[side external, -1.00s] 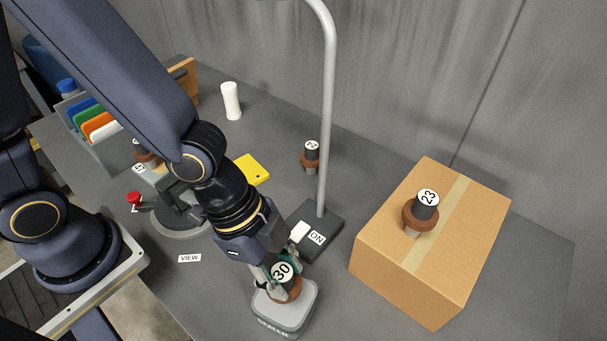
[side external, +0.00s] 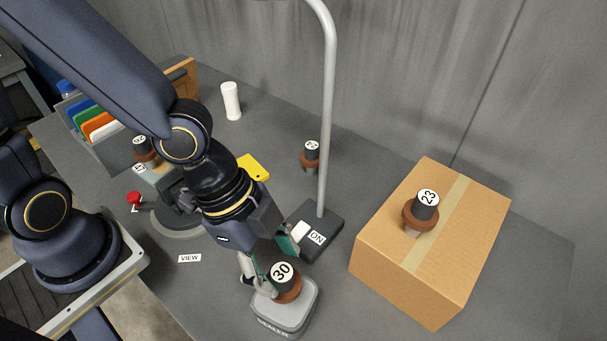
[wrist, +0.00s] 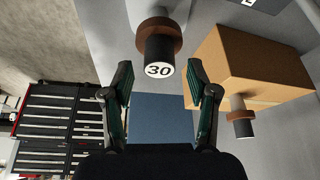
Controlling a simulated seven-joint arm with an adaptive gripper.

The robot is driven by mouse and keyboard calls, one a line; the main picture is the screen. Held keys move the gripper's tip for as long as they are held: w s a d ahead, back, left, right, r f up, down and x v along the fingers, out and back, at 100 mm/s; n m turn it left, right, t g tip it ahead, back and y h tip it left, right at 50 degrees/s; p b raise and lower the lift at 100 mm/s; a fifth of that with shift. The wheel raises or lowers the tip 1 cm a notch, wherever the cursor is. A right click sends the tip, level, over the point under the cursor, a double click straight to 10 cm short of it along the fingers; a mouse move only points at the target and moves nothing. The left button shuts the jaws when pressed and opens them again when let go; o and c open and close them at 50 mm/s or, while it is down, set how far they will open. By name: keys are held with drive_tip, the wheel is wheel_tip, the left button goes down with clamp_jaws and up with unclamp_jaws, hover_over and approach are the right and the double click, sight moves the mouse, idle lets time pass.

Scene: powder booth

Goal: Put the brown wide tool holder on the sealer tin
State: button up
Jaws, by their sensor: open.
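The brown wide tool holder with a dark top marked 30 (side external: 284,283) stands upright on the grey sealer tin (side external: 285,315). In the wrist view the holder (wrist: 157,45) is beyond the fingertips, its 30 face toward the camera. My gripper (side external: 270,252) is open, above and to the left of the holder. In the wrist view my gripper (wrist: 165,85) has its fingers spread with nothing between them. The underside of the holder where it meets the tin is hidden.
A cardboard box (side external: 470,225) at right bears another brown holder marked 23 (side external: 422,210). A lamp post (side external: 326,120) rises from a dark base beside my gripper. Another brown holder (side external: 310,158) stands behind the post. A yellow item (side external: 254,168) and white cylinder (side external: 231,101) are farther back.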

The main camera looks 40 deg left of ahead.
drive_tip(key=shift+a+r, duration=0.35)
drive_tip(key=shift+r, duration=0.3)
drive_tip(key=r, duration=0.5)
drive_tip(key=shift+d+r, duration=0.25)
drive_tip(key=shift+r, duration=0.15)
drive_tip(key=shift+a+r, duration=0.15)
drive_tip(key=shift+r, duration=0.1)
drive_tip(key=w+a+r+n+t+y, duration=0.1)
drive_tip(key=a+r+n+t+y, duration=0.1)
drive_tip(key=a+n, duration=0.5)
drive_tip(key=a+r+n+t+y, duration=0.2)
drive_tip(key=a+n, duration=0.6)
drive_tip(key=a, duration=1)
wheel_tip(320, 180, up, 2)
drive_tip(key=shift+w+a+r, duration=0.1)
drive_tip(key=shift+w+a, duration=0.2)
drive_tip(key=shift+w, duration=0.05)
